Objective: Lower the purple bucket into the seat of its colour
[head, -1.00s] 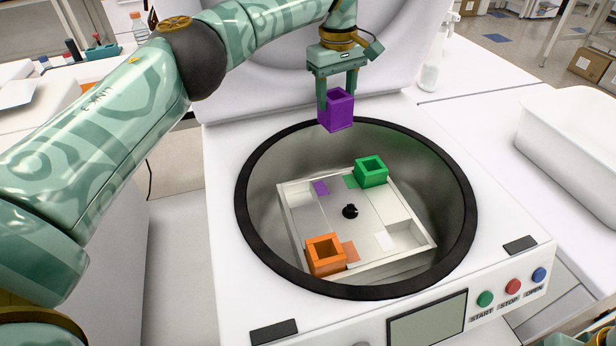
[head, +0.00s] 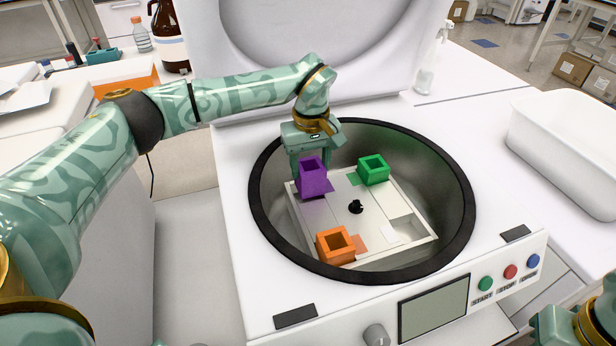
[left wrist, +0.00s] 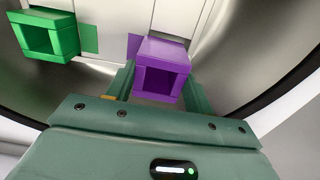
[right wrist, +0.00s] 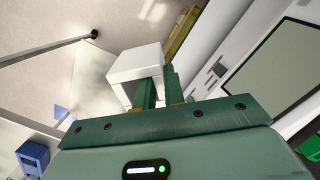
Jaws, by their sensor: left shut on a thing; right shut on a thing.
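My left gripper (head: 310,166) is shut on the purple bucket (head: 312,182), a square open-topped block. It holds it upright at the back-left corner of the pale rotor tray (head: 318,226), beside a purple colour patch (head: 328,187). The bucket also shows between the fingers in the left wrist view (left wrist: 162,70), with a purple patch (left wrist: 133,46) beside it. It covers most of its corner seat; I cannot tell whether it touches the seat floor. My right gripper (right wrist: 157,92) is shut on a white bucket (right wrist: 136,62), outside the bowl.
A green bucket (head: 373,170) sits at the tray's back right and an orange bucket (head: 335,246) at its front left. The front-right seat (head: 408,228) is empty, with a white patch (head: 389,234). A black rim (head: 470,215) rings the bowl. A black hub (head: 356,207) marks the centre.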

